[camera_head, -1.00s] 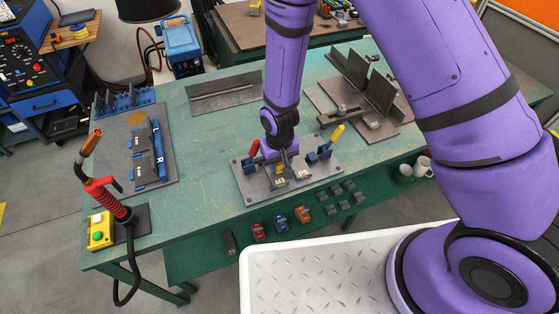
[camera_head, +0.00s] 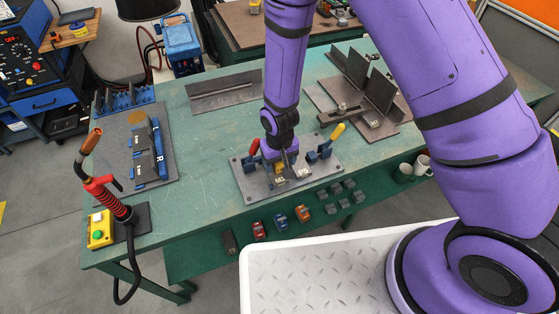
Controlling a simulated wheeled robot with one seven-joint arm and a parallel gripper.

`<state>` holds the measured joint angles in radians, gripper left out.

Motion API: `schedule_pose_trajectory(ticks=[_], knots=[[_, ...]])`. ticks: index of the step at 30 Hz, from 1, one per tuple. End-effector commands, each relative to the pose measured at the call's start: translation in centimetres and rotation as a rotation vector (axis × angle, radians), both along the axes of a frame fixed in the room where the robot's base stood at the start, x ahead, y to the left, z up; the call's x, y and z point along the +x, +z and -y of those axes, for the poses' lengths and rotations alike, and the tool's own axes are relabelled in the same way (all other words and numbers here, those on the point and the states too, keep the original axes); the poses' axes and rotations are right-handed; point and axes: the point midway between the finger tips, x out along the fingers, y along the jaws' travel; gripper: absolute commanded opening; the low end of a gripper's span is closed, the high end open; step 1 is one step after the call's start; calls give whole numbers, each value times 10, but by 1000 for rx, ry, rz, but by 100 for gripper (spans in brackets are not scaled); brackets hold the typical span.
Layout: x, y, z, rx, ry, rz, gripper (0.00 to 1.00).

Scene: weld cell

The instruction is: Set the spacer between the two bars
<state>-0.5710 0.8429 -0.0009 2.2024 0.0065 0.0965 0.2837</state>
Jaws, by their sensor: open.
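My gripper (camera_head: 284,162) points down over a grey fixture plate (camera_head: 319,186) on the green table. It is open, though its fingers are small and partly hidden in this view. Two light blocks with dark markings, seemingly the ends of the two bars, show on the plate: a left one (camera_head: 279,181) and a right one (camera_head: 305,173). A small yellow piece (camera_head: 279,168), perhaps the spacer, shows at my fingers, close to the left block. I cannot tell whether it sits between the bars. Toggle clamps with a red handle (camera_head: 253,147) and a yellow handle (camera_head: 338,131) flank the gripper.
A welding torch (camera_head: 102,187) stands at the table's left corner beside a yellow button box (camera_head: 100,229). A dark board with blue parts (camera_head: 135,150) lies at left. A steel angle (camera_head: 224,93) and a plate assembly (camera_head: 371,95) stand behind. The table's left middle is clear.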

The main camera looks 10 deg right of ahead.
Motion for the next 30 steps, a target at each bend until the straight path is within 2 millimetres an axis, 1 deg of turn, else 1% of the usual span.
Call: schedule_pose_trajectory(ticks=[5,8,15,21,25,30], knots=[[1,13,0,2,0,2,68],[0,27,0,2,0,3,68],[1,68,-1,2,0,4,68],[0,94,0,2,0,2,68],[0,103,0,0,0,1,68],[0,107,0,0,0,0,68]])
